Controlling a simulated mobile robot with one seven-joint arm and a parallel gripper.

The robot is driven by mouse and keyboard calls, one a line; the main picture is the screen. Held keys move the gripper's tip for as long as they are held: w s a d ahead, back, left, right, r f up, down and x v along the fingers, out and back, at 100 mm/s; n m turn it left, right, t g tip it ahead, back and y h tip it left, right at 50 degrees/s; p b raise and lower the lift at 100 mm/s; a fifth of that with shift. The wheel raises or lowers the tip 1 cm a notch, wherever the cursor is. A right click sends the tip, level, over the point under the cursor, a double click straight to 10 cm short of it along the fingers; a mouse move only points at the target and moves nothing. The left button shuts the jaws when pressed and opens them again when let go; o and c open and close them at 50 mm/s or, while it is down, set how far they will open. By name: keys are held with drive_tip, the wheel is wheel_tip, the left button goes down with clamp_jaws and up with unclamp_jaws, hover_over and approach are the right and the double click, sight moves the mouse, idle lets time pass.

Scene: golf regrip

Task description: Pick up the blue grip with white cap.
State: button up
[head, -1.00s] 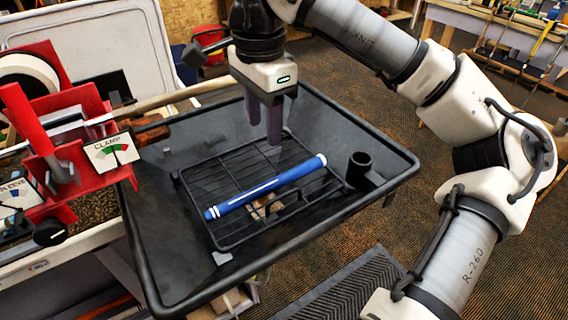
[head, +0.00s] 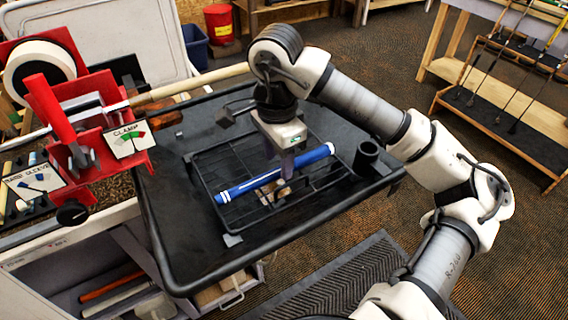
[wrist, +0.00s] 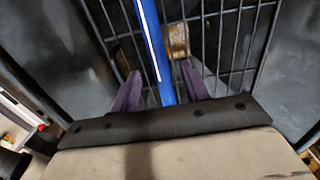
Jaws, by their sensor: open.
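The blue grip (head: 250,185) lies diagonally on a black wire rack (head: 225,160) in the black tray, with a white stripe along it and a white cap at its right end (head: 330,148). My gripper (head: 287,168) is over the grip, right of its middle, pointing down. In the wrist view the blue grip (wrist: 154,50) runs between the two purple fingers (wrist: 158,90), which are apart on either side of it. The gripper is open. The head view does not show clearly how far down the fingertips reach.
The black tray (head: 165,215) has a raised rim and a short black cup (head: 367,155) at its right. A red clamp stand (head: 90,120) holding a wooden-coloured shaft (head: 195,82) stands at the left. A brownish block (wrist: 178,40) shows below the rack.

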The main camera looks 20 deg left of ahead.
drive_tip(key=shift+f, duration=1.15)
clamp_jaws()
drive_tip(key=shift+r, duration=0.1)
